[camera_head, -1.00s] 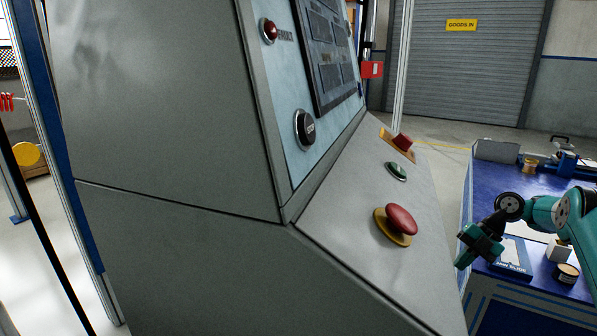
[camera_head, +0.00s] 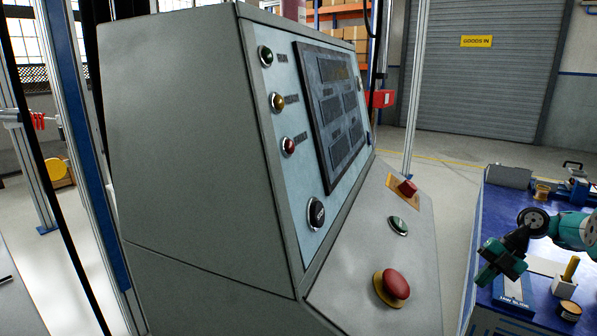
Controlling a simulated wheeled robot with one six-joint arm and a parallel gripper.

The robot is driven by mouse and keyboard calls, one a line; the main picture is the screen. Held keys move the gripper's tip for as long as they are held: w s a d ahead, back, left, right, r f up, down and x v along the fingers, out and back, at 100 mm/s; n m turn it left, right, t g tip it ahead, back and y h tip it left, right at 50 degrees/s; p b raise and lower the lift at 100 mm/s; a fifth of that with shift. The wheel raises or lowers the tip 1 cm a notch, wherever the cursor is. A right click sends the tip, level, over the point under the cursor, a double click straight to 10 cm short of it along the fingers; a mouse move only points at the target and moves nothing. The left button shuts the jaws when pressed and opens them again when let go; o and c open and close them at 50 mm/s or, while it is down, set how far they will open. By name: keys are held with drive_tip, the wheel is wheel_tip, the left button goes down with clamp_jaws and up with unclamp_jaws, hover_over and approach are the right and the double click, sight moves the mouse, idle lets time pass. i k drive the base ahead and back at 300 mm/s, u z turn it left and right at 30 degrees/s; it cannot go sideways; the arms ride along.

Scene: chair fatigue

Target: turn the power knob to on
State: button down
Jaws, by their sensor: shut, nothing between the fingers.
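The grey control cabinet (camera_head: 180,140) fills the left and middle of the view. A red knob (camera_head: 407,187) sits on an orange-yellow plate at the far end of its sloped desk; its marking is too small to read. A round black control (camera_head: 316,213) with a metal ring sits low on the pale blue upright panel. I cannot tell from the labels which is the power knob. My gripper (camera_head: 488,266), teal and black, is shut and empty. It appears right of the cabinet, in front of the blue bench, apart from both controls.
Green, amber and red lamps line the panel beside a dark display (camera_head: 335,115). A blue workbench (camera_head: 485,215) with small items stands at right. Open floor lies behind.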

sight(408, 188)
drive_tip(key=k, duration=0.9)
drive_tip(key=u, duration=0.05)
